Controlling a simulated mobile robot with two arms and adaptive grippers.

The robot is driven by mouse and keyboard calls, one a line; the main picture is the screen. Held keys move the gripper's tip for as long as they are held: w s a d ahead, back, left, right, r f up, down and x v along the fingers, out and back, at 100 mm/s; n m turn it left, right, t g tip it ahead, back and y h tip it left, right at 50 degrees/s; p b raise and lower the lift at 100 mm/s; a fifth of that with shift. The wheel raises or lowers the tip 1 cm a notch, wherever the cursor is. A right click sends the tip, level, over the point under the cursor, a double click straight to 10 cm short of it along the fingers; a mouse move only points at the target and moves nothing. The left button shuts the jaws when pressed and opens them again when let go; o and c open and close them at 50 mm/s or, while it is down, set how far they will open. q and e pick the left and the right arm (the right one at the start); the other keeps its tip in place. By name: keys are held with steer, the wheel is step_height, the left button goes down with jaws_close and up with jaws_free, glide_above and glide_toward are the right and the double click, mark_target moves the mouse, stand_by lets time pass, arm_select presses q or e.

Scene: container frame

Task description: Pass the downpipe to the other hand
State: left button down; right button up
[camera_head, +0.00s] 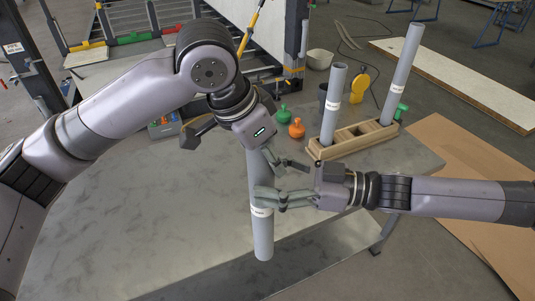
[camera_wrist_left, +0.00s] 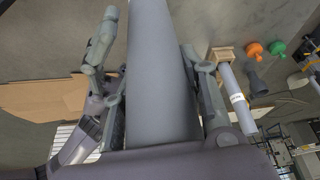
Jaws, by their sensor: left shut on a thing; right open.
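The grey downpipe (camera_head: 262,232) hangs nearly upright over the table, with a white label around its lower part. It fills the middle of the left wrist view (camera_wrist_left: 160,70). My left gripper (camera_head: 264,158) is shut on its upper part; its fingers show on both sides of the pipe in the wrist view. My right gripper (camera_head: 268,180) comes in from the right and is open, its fingers at the pipe just above the label. One of its fingers overlaps the pipe in the head view; whether it touches cannot be told.
A wooden holder (camera_head: 350,146) on the grey table (camera_head: 190,235) carries two more grey pipes (camera_head: 333,104), (camera_head: 402,72). Orange (camera_head: 297,128) and green (camera_head: 283,114) knobbed items stand left of it. The table front is clear.

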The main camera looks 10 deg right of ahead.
steer(key=v, duration=1)
steer(key=w+a+f+m+t+h, duration=0.1)
steer(key=w+f+m+t+h, duration=0.35)
steer(key=f, duration=1.45)
steer(key=a+f+m+g+h, duration=0.25)
steer(key=f+m, duration=0.25)
steer(key=f, duration=0.6)
steer(key=a+f+m+g+h, duration=0.1)
steer(key=f+m+g+h, duration=0.15)
steer(key=f+m, duration=0.6)
steer(key=s+d+f+n+t+h, duration=0.1)
steer(key=d+f+n+t+h, duration=0.2)
steer(key=f, duration=0.7)
steer(key=s+d+f+g+h, duration=0.2)
steer(key=s+d+f, duration=0.4)
steer(key=f, duration=0.2)
steer(key=s+d+f+n+g+h, duration=0.1)
steer(key=s+f, duration=0.3)
steer(key=s, duration=0.6)
steer(key=s+d+f+g+h, duration=0.1)
steer(key=s+f, duration=0.3)
steer(key=s, duration=0.7)
steer(key=s+d+f+n+g+h, duration=0.1)
steer(key=s+f, duration=0.3)
steer(key=s, duration=0.6)
steer(key=shift+s+d+f+n+g, duration=0.2)
steer(key=shift+s+d+n+g, duration=0.15)
steer(key=shift+d+g, duration=0.45)
